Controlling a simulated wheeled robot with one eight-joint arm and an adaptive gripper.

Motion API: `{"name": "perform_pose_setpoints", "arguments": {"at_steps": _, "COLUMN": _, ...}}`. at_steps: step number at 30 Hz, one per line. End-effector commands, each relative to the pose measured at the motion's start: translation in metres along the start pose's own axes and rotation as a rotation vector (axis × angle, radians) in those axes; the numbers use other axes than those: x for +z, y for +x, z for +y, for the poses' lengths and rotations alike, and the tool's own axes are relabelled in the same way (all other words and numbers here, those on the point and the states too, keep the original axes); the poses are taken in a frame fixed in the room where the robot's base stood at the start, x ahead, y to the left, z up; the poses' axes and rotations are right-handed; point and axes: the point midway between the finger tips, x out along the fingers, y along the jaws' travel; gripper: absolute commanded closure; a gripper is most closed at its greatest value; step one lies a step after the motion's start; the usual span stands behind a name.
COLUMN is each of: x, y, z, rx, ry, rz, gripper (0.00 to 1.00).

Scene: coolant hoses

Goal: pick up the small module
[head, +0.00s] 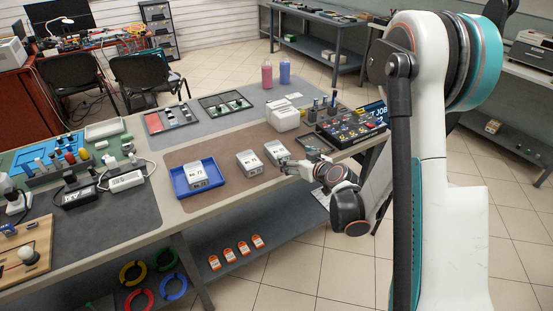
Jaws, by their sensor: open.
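Three grey box-shaped modules with white labels are on the brown mat. One module (195,174), with a label that seems to read "No. 72", sits in the blue tray (211,190). A second module (250,163) lies right of the tray. A third module (276,152) lies further right and looks slightly smaller, though I cannot tell its size surely. My gripper (288,163) is low over the mat, beside the near right end of the third module. Its jaws are open; they are small in view, and whether they touch the module cannot be told.
A white box (284,117) stands behind the modules, and a dark panel with colored knobs (350,126) is to the right. Bare brown mat (225,150) lies around the modules. Red and blue bottles (285,72) stand at the back. A white adapter (126,181) lies left.

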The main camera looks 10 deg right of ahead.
Motion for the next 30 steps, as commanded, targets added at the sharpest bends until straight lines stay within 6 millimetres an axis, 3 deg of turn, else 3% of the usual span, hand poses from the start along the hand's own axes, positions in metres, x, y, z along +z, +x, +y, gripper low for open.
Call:
{"name": "perform_pose_setpoints", "arguments": {"at_steps": 12, "x": 0.002, "y": 0.071, "z": -0.001, "rx": -0.002, "ry": -0.002, "rz": -0.001, "gripper": 0.20}}
{"name": "perform_pose_setpoints", "arguments": {"at_steps": 20, "x": 0.002, "y": 0.089, "z": 0.000, "rx": -0.001, "ry": 0.000, "rz": 0.000, "gripper": 0.20}}
{"name": "perform_pose_setpoints", "arguments": {"at_steps": 30, "x": 0.003, "y": 0.132, "z": 0.003, "rx": -0.001, "ry": 0.000, "rz": 0.000, "gripper": 0.20}}
